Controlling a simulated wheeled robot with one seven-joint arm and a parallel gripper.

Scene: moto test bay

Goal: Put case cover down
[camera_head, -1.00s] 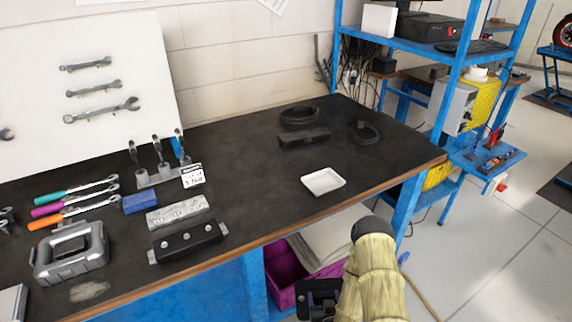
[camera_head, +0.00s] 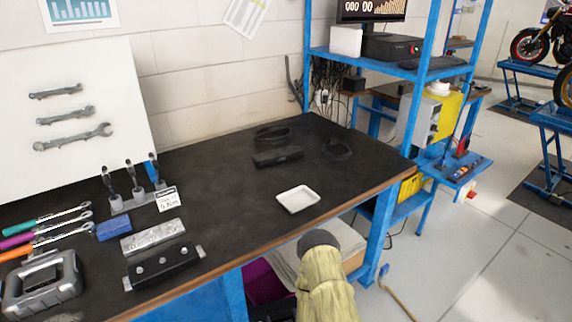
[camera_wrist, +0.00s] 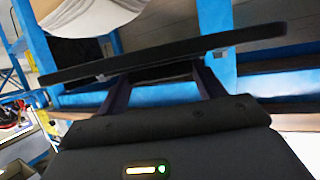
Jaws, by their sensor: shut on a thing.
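My gripper (camera_wrist: 163,74) is shut on a long, dark, flat plate, which I take to be the case cover (camera_wrist: 160,58). The plate lies across the wrist view, seen nearly edge-on, with both fingers reaching to its near side. In the head view my sleeved arm shows at the bottom, in front of the workbench (camera_head: 225,225) edge. The gripper and the plate are hidden or out of frame there. The plate appears off the bench top.
A white tray (camera_head: 298,199) sits near the bench's front edge. A black bar with bolts (camera_head: 163,268), a grey block (camera_head: 152,237) and a blue block (camera_head: 114,230) lie left. Dark parts (camera_head: 277,156) lie at the back. The bench middle is clear. A blue shelf (camera_head: 425,70) stands right.

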